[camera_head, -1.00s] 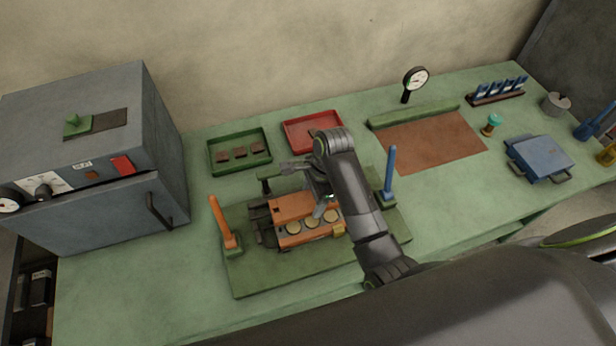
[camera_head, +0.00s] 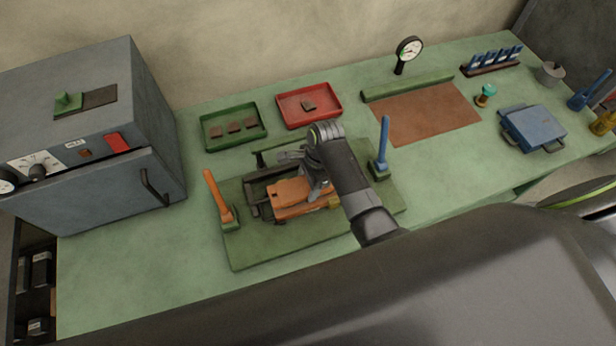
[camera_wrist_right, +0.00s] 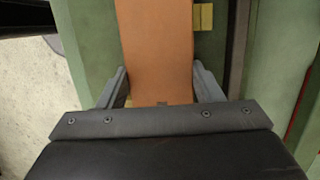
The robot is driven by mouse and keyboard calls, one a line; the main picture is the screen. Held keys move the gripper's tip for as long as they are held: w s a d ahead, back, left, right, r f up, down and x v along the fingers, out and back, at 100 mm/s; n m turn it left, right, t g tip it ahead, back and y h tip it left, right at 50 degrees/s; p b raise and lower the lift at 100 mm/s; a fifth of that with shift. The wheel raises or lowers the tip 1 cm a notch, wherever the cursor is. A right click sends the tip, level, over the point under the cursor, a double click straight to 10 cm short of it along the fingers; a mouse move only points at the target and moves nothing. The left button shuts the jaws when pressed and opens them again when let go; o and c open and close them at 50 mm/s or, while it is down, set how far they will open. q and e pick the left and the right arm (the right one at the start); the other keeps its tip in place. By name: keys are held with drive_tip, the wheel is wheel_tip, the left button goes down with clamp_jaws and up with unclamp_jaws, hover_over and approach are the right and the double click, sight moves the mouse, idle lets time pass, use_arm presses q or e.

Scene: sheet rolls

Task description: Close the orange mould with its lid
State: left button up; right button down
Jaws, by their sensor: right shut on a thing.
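The orange lid (camera_head: 288,191) lies over the orange mould (camera_head: 293,214), and the round pieces inside are covered. Whether the lid sits fully down on the mould I cannot tell, as my right arm hides its right part. My right gripper (camera_head: 316,192) is shut on the lid. In the right wrist view, the lid (camera_wrist_right: 155,45) runs between the two fingers of the right gripper (camera_wrist_right: 159,75). My left gripper is not in view.
The mould stands on a green board (camera_head: 250,257) between an orange-handled post (camera_head: 219,196) and a blue-handled post (camera_head: 384,148). Behind are a green tray (camera_head: 205,133) and a red tray (camera_head: 335,112). A grey oven (camera_head: 95,205) stands left; a blue mould (camera_head: 535,128) lies right.

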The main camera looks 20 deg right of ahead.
drive_tip(key=shift+w+f+b, duration=0.1)
drive_tip(key=shift+f+b, duration=0.3)
drive_tip(key=shift+f, duration=1.05)
drive_tip(key=shift+f, duration=0.15)
drive_tip(key=shift+c, duration=1.6)
unclamp_jaws()
